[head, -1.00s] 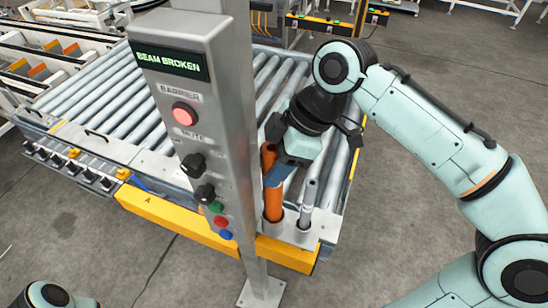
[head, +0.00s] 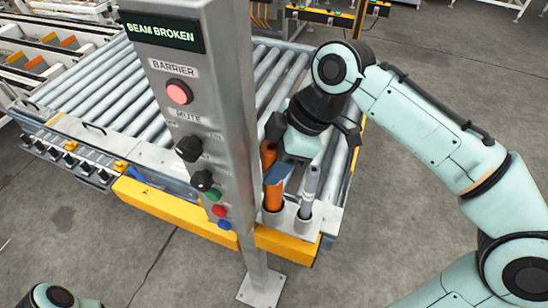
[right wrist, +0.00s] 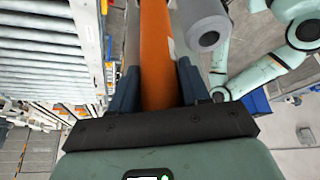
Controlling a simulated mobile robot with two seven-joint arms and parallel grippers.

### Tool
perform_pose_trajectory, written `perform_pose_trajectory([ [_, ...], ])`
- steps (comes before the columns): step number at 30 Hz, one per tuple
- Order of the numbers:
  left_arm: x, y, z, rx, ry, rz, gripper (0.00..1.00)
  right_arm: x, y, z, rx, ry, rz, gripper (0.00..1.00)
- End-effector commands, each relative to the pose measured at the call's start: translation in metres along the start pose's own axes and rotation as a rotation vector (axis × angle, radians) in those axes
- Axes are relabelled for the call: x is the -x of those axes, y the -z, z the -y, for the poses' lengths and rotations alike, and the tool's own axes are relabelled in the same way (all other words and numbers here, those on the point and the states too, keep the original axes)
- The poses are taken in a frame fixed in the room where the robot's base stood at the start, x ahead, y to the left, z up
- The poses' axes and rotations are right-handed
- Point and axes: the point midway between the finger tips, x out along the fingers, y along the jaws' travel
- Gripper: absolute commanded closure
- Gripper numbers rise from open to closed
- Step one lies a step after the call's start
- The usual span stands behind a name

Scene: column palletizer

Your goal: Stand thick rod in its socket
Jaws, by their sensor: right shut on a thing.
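The thick orange rod (head: 273,197) stands about upright at the front right corner of the roller conveyor. Its lower end is at a pale socket (head: 272,216); I cannot tell how deep it sits. My right gripper (head: 279,172) is shut on the orange rod, with its blue fingers on either side of it. The right wrist view shows the rod (right wrist: 158,55) between both fingers (right wrist: 157,88). A thinner grey rod (head: 309,185) stands just to the right in its own socket. My left gripper is out of view.
A grey control post (head: 226,130) stands in front of the conveyor, just left of the rods, and hides part of it. Its display reads BEAM BROKEN (head: 161,31). A yellow bumper (head: 175,212) runs along the conveyor's front edge. Open floor lies at right.

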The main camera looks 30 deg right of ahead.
Motion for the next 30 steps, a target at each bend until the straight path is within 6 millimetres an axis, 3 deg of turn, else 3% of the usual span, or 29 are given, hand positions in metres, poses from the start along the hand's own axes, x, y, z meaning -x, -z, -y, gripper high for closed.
perform_pose_trajectory([
  [2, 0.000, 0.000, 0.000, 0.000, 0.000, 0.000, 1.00, 0.001, 0.000, 0.000, 0.000, -0.001, -0.001, 1.00],
  [3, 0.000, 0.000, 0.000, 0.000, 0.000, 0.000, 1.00, 0.001, 0.000, 0.000, 0.000, -0.001, -0.001, 0.51],
  [6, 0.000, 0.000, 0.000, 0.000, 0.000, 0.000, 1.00, 0.001, 0.000, 0.000, 0.000, -0.001, -0.001, 0.24],
  [17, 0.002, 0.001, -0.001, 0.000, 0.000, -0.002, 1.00, 0.005, 0.000, -0.001, -0.001, -0.001, 0.000, 0.24],
  [20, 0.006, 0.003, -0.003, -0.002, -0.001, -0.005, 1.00, 0.019, 0.001, -0.001, -0.001, -0.004, -0.002, 0.24],
  [30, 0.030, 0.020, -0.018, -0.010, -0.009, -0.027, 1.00, 0.096, 0.002, -0.002, 0.000, -0.006, -0.004, 0.24],
])
